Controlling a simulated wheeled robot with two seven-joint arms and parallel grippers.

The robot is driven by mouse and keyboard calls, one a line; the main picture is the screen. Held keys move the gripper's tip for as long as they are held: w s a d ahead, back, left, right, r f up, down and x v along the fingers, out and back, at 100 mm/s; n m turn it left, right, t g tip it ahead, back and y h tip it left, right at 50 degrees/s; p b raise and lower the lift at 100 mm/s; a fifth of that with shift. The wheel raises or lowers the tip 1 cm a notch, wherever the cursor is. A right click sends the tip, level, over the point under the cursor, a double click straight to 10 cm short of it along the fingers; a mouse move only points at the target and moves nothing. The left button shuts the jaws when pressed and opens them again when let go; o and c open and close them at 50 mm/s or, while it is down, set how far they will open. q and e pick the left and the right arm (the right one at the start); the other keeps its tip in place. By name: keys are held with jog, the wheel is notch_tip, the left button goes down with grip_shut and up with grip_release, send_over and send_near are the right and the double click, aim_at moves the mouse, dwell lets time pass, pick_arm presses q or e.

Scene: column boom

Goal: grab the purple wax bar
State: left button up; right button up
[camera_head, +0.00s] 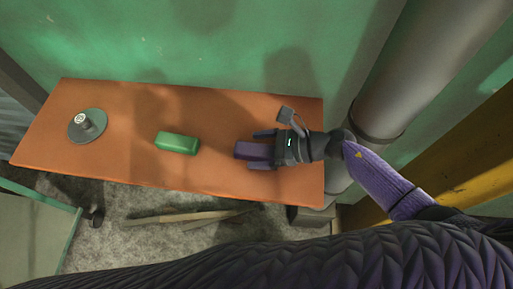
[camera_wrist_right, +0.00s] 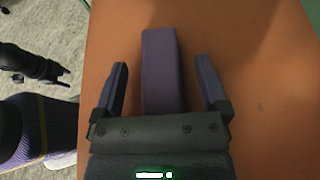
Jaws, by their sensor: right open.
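The purple wax bar (camera_head: 252,150) lies on the orange table near its right end. My right gripper (camera_head: 264,150) has its two fingers spread, one on each side of the bar. In the right wrist view the bar (camera_wrist_right: 161,70) lies between the open fingers (camera_wrist_right: 162,88), with a gap on both sides, wider on the right. The bar's near end meets the edge of the gripper's palm in that picture; I cannot tell if they touch. A dark gripper at the upper left, seemingly my left one (camera_wrist_right: 40,66), hangs over the floor; its jaws are unclear.
The orange table (camera_head: 215,112) stands against a green wall. A green bar (camera_head: 177,142) lies left of the purple one, and a round grey object with a knob (camera_head: 87,125) stands farther left. A thick grey pipe (camera_head: 408,75) rises at the right. Bare tabletop separates the bars.

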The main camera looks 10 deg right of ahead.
grip_shut()
dwell(0.3)
